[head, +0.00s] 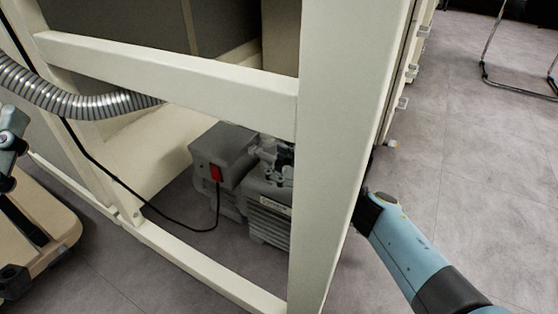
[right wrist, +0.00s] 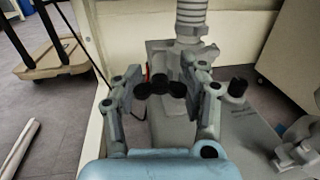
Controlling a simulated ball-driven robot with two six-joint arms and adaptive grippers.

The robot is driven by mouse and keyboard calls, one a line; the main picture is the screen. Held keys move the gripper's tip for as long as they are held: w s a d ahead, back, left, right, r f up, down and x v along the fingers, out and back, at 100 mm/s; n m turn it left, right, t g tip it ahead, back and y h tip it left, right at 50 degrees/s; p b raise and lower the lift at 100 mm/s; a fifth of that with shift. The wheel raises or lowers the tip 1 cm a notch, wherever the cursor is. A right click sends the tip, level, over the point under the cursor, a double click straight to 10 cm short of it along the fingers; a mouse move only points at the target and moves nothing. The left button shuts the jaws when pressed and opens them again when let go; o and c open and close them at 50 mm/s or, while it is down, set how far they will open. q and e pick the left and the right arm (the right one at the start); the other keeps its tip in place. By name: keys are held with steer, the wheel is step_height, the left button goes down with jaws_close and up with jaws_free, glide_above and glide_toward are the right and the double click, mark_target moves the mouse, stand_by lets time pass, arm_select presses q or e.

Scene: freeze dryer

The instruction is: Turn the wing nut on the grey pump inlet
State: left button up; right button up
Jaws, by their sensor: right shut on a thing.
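The grey pump (head: 222,160), with a red switch, stands on the floor inside the cream frame. Its top fittings are partly behind the upright post. My right gripper is hidden behind that post in the head view. In the right wrist view my right gripper (right wrist: 160,90) is shut, its black fingertips close together on the small dark wing nut (right wrist: 160,82) at the pump inlet. The inlet (right wrist: 187,42) sits just beyond, below a ribbed hose (right wrist: 190,12). The fingertips hide most of the nut. A grey jointed part at the left edge of the head view may be my left gripper.
The cream post (head: 335,150) stands between the head camera and my right gripper. A ribbed metal hose (head: 85,100) and a black cable (head: 110,182) run on the left. A beige wheeled base (head: 50,215) is at lower left.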

steer(key=shift+s+m, duration=0.1)
steer(key=shift+m, duration=1.1)
arm_select(q)
steer(key=shift+s+a+f+n+g+y+p, duration=0.15)
steer(key=shift+f+g, duration=0.25)
steer(key=shift+f, duration=0.45)
steer(key=shift+w+a+f+n+g+y+p, duration=0.15)
steer(key=shift+f+g, duration=0.25)
steer(key=shift+f, duration=0.45)
steer(key=shift+s+f+n+g+y+p, duration=0.15)
steer(key=shift+f+g, duration=0.25)
steer(key=shift+f, duration=0.45)
arm_select(e)
steer(key=shift+f+m, duration=0.15)
steer(key=shift+m, duration=0.25)
arm_select(q)
steer(key=shift+y, duration=0.25)
arm_select(e)
steer(key=o, duration=1.3)
steer(key=shift+c, duration=0.2)
steer(key=v, duration=1.2)
